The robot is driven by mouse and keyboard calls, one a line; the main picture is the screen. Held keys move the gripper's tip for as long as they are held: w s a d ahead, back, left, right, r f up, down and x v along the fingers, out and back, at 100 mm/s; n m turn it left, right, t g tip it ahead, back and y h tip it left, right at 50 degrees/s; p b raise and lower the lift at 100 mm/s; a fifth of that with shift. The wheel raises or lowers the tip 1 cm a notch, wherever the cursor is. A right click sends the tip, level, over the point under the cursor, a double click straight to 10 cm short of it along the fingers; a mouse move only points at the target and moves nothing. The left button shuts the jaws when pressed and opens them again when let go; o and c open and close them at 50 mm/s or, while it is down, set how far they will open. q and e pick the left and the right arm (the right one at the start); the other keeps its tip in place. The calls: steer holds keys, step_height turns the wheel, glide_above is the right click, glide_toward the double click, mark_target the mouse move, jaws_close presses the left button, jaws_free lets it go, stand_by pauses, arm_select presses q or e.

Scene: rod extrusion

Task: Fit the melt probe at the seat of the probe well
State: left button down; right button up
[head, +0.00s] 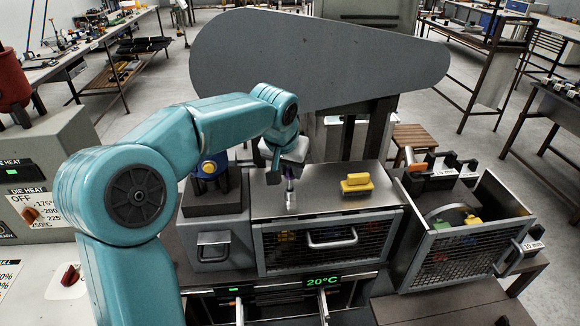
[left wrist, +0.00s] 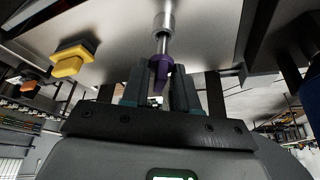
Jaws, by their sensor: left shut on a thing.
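My left gripper (head: 284,172) is shut on the melt probe, above the metal top of the machine. The melt probe (head: 290,184) is upright, with a purple grip and a thin silver shaft below it. In the left wrist view, the purple grip (left wrist: 160,68) sits between the jaws of my left gripper (left wrist: 160,88). The shaft runs into a silver collar, the probe well (left wrist: 164,20); the collar also shows in the head view (head: 291,202). The shaft's end is hidden, so I cannot tell whether it touches the seat. My right gripper is not in view.
A yellow block handle (head: 356,183) stands on the metal top (head: 320,203), right of the probe. A mesh-fronted guard (head: 330,242) is below, with a green 20°C display (head: 324,281). An open mesh bin (head: 470,245) is at right. A large grey cover (head: 320,60) rises behind.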

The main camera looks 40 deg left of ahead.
arm_select(q)
steer(key=shift+f, duration=0.3)
steer(key=shift+f+b, duration=0.3)
steer(key=shift+b, duration=0.15)
steer(key=shift+f+b, duration=0.5)
steer(key=shift+f, duration=0.15)
steer(key=c, duration=0.8)
jaws_free()
steer(key=shift+r, duration=0.1)
steer(key=v, duration=1.6)
steer(key=shift+r, duration=0.15)
steer(key=shift+s, duration=0.1)
